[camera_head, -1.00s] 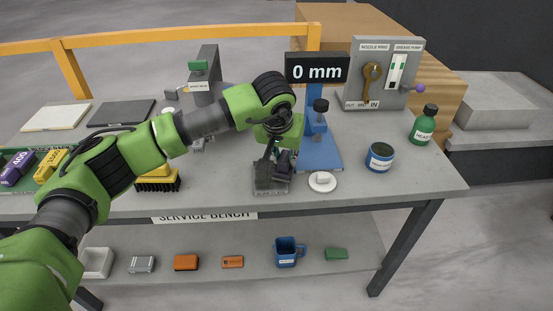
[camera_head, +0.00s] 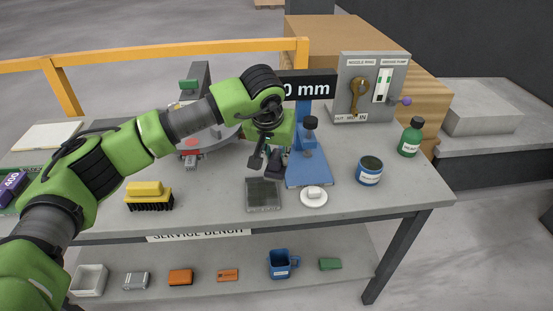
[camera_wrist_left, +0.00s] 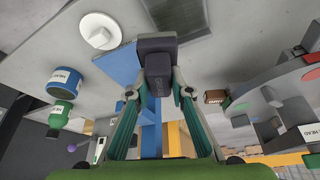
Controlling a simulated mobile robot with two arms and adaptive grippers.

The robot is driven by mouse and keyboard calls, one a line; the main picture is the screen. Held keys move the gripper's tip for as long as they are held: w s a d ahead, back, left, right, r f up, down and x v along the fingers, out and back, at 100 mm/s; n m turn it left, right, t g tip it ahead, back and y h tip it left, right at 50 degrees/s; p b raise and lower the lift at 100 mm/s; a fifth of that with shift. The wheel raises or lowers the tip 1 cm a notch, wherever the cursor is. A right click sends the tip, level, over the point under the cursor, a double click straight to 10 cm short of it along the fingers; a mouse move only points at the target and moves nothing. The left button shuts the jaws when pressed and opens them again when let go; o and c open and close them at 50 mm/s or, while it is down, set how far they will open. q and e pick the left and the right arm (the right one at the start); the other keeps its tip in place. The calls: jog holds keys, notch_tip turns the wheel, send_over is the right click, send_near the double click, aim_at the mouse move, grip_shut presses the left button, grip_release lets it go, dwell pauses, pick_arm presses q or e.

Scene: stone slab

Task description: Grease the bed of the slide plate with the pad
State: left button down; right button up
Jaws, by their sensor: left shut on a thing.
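My left gripper (camera_head: 265,153) is shut on a dark block-shaped pad (camera_wrist_left: 157,60), which has lettering too small to read surely. In the wrist view the pad sits between both fingertips. In the head view the gripper is above the bench, behind a small square dark grey plate (camera_head: 263,194), and apart from it. I take this plate to be the slide plate; no label on it is readable. It lies flat at the bench's front and also shows at the top of the wrist view (camera_wrist_left: 207,25). My right gripper is not in view.
Right of the plate are a round white dish (camera_head: 314,197) and a blue stand (camera_head: 307,168) with a display. A blue-labelled tin (camera_head: 369,171) and a green bottle (camera_head: 411,138) stand further right. A yellow brush (camera_head: 148,196) lies left. Bare bench lies between brush and plate.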

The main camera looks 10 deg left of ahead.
aim_at(277, 152)
pick_arm(q)
jog(key=shift+s+r, duration=0.1)
jog(key=shift+r, duration=0.05)
jog(key=shift+r+p, duration=0.55)
jog(key=shift+r, duration=0.9)
